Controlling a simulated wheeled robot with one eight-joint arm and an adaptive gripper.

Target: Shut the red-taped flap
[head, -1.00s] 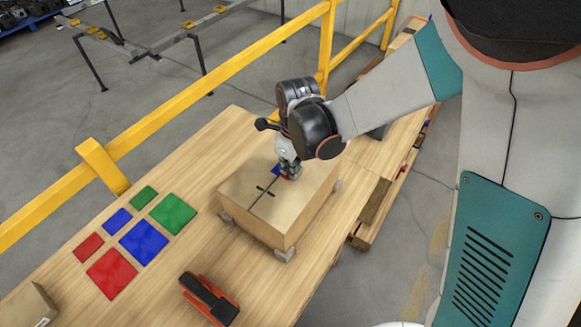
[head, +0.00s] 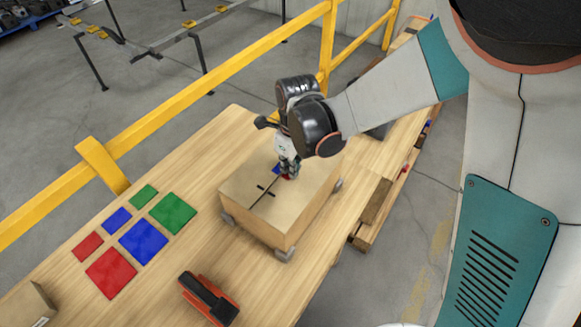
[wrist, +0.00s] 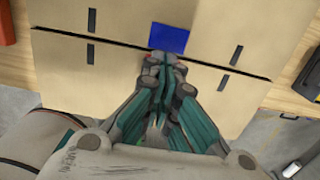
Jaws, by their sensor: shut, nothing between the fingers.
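A cardboard box (head: 262,215) stands on the wooden table, with two top flaps meeting at a narrow dark seam. The far flap in the wrist view carries blue tape (wrist: 169,38), which also peeks out beside my fingers in the head view (head: 276,170). A bit of red tape (head: 287,177) shows at my fingertips in the head view. The rest of it is hidden by my gripper. The near, red-taped flap (wrist: 75,72) looks about level with the other. My gripper (head: 288,172) is shut and empty, pointing down, its tips at or just above that flap near the seam.
Red, blue and green squares (head: 143,240) lie left of the box. A black and orange tool (head: 208,298) lies in front. A smaller box (head: 30,303) is at the lower left. A yellow rail (head: 200,85) runs behind the table.

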